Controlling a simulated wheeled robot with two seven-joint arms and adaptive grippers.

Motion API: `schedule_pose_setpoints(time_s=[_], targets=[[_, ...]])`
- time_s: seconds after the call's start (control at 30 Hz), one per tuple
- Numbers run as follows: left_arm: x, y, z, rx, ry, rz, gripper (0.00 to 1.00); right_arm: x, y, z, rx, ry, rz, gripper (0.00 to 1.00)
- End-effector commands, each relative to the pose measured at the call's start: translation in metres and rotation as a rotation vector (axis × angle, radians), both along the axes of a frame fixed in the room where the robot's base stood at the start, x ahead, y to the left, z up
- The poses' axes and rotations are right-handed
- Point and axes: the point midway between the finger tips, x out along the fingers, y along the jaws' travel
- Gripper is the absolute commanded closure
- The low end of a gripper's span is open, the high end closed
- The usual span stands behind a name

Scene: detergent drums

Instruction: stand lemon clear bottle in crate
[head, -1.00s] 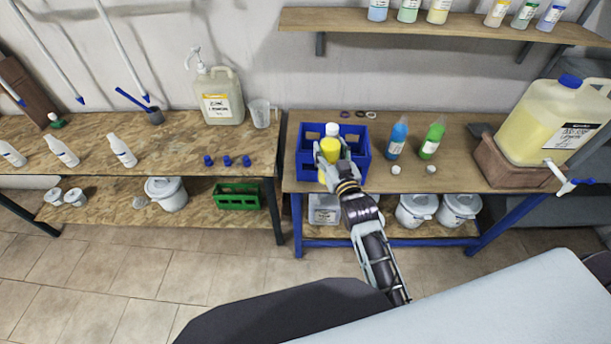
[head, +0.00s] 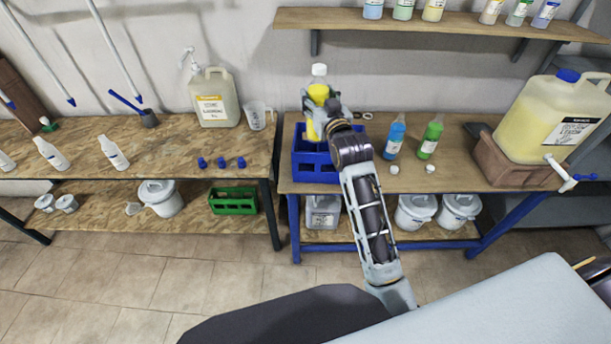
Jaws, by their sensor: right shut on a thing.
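The lemon clear bottle (head: 318,94) has yellow liquid and a pale top. It is upright, above the back of the blue crate (head: 318,174) on the right-hand bench. My right gripper (head: 325,108) is shut on the bottle, around its middle. The gripper and forearm cover part of the bottle's lower body and the right side of the crate, so I cannot tell how far the bottle's base is from the crate floor. My left gripper is not in view.
A blue bottle (head: 395,138) and a green bottle (head: 431,137) stand right of the crate, with two white caps in front. A big yellow jug (head: 540,120) stands at the right. A shelf (head: 430,25) runs above. A green crate (head: 234,201) sits on the lower left shelf.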

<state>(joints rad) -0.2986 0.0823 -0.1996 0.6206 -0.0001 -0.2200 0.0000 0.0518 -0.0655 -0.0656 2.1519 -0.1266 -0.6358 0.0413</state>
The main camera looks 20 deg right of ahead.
Motion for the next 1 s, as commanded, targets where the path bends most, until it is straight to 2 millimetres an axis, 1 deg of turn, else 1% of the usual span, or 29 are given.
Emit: schedule_pose_setpoints(time_s=[0.03, 0.2, 0.6, 0.83, 0.93, 1.0], targets=[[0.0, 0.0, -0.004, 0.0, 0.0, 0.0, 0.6, 0.003, 0.0, 0.008, 0.0, -0.009, 0.0, 0.92], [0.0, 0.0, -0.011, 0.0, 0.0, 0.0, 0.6, 0.011, -0.001, 0.026, 0.0, -0.009, 0.001, 0.92], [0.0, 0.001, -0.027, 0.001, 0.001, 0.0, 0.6, 0.032, -0.001, 0.062, -0.002, -0.007, 0.005, 0.92], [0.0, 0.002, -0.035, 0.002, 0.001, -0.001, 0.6, 0.046, 0.0, 0.071, -0.002, -0.005, 0.013, 0.92], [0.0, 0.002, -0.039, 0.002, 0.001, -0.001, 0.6, 0.056, 0.001, 0.069, -0.003, -0.003, 0.018, 0.92], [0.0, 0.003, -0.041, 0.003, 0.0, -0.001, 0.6, 0.062, 0.002, 0.063, -0.003, -0.002, 0.022, 0.92]])
